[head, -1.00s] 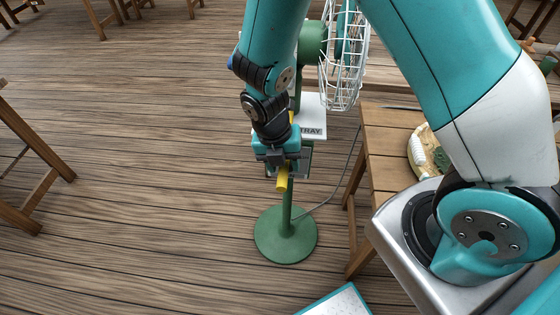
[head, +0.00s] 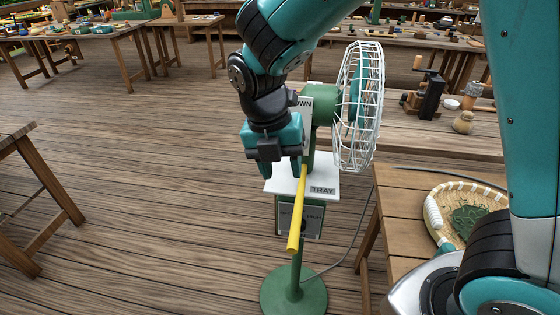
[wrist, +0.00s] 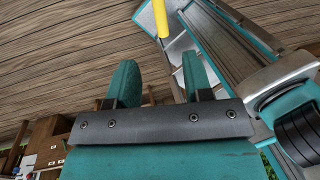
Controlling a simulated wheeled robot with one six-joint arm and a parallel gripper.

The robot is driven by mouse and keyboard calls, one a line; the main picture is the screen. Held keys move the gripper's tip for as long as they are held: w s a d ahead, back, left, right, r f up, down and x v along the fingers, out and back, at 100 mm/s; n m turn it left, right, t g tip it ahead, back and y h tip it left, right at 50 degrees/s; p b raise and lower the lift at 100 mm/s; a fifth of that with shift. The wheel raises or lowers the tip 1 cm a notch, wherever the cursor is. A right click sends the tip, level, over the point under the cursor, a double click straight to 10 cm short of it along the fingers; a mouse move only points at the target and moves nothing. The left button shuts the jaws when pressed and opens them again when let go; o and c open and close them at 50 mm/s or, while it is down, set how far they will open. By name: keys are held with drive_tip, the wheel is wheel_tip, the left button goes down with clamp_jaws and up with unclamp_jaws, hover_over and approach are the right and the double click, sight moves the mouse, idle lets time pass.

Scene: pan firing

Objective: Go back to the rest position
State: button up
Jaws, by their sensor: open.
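My gripper (head: 283,168) is open and empty in the head view. It hangs close above the white shelf of the green fan stand, beside the upper part of a yellow bar (head: 299,212). In the wrist view my two teal fingers (wrist: 160,78) stand wide apart with nothing between them. The yellow bar also shows in the wrist view (wrist: 162,18), beyond the fingers. I cannot tell from the head view whether the fingers touch the bar.
The fan's white wire cage (head: 362,105) stands just right of my gripper. The stand has a green round base (head: 294,290) and a TRAY label (head: 322,190). A woven basket (head: 437,215) lies on the wooden table at right. The floor at left is open.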

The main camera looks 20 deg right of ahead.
drive_tip(key=shift+a+r, duration=0.1)
drive_tip(key=shift+r, duration=0.55)
